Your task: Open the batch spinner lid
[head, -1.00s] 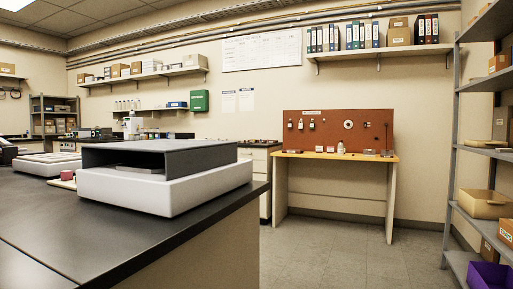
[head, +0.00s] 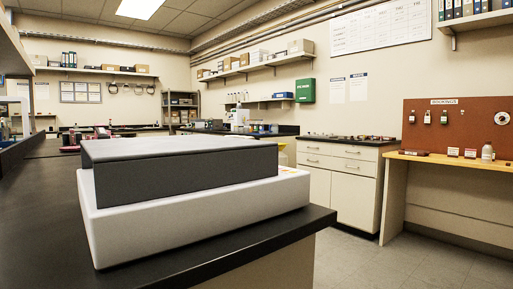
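A low white instrument base (head: 200,212) with a dark grey box-shaped cover (head: 185,172) stands on the black bench, close in front of me in the head view. The cover has a flat top and its near side shows as a solid wall. I cannot tell whether this instrument is the batch spinner, and no lid is clearly marked as the spinner's. Small reddish objects (head: 70,140) stand behind it on the bench at the left, too small to make out. Neither of my grippers is in view.
The black bench (head: 50,240) runs away to the left, its right edge near the instrument. Open floor (head: 400,265) lies to the right. Beyond it are white drawers (head: 340,190) and a wooden table (head: 455,160) under a brown pegboard (head: 465,125). A grey shelf edge (head: 12,50) shows at upper left.

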